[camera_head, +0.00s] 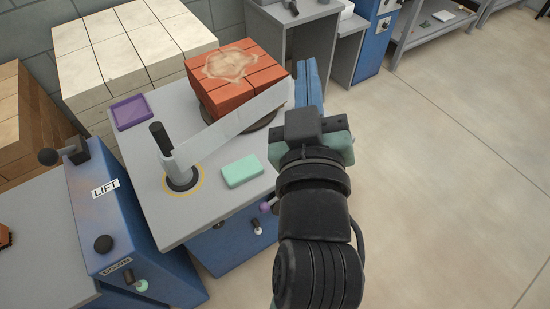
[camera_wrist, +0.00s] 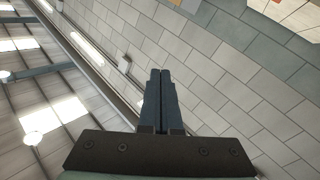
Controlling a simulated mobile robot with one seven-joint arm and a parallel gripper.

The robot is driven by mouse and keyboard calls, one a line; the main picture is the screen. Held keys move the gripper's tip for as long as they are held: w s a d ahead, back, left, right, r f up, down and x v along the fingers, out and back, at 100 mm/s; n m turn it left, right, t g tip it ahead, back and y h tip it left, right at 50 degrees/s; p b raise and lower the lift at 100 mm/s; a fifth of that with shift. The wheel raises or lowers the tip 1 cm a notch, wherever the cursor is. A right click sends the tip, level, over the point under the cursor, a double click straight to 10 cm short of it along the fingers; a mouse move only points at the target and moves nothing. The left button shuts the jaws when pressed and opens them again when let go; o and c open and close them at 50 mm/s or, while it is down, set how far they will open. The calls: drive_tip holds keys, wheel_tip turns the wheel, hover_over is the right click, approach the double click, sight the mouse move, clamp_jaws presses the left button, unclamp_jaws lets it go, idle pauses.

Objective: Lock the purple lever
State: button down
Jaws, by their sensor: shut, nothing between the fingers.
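The purple lever (camera_head: 265,207) shows as a small purple knob on the front of the blue cabinet under the grey worktop, low in the head view. Its shaft and exact setting are hard to make out. My gripper (camera_head: 308,65) points away from the head camera, past the right edge of the worktop, to the right of the red bricks and well apart from the lever. In the wrist view its two fingers (camera_wrist: 160,75) are together with nothing between them. The wrist view shows only wall and ceiling, not the lever.
A white-knobbed lever (camera_head: 257,230) sits just below the purple one. On the worktop (camera_head: 215,205) are red bricks (camera_head: 235,78), a pale swing arm (camera_head: 225,125), a mint block (camera_head: 242,171) and a purple tray (camera_head: 131,112). A blue lift unit (camera_head: 120,225) stands left. Floor at right is clear.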

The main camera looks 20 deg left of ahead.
drive_tip(key=s+a+f+n+g+b, duration=0.1)
drive_tip(key=s+f, duration=0.5)
drive_tip(key=f, duration=0.9)
drive_tip(key=s+f+n+g+y+b, duration=0.1)
drive_tip(key=s+f+n+g+b, duration=0.3)
drive_tip(key=f, duration=1.2)
drive_tip(key=s+n+g, duration=0.1)
drive_tip(key=s+g, duration=0.1)
drive_tip(key=g, duration=0.1)
drive_tip(key=shift+a, duration=0.4)
drive_tip(key=d+f+b+x, duration=0.1)
drive_tip(key=f+b+x, duration=0.1)
drive_tip(key=x, duration=1)
drive_tip(key=shift+w, duration=0.15)
drive_tip(key=shift+f+b, duration=0.3)
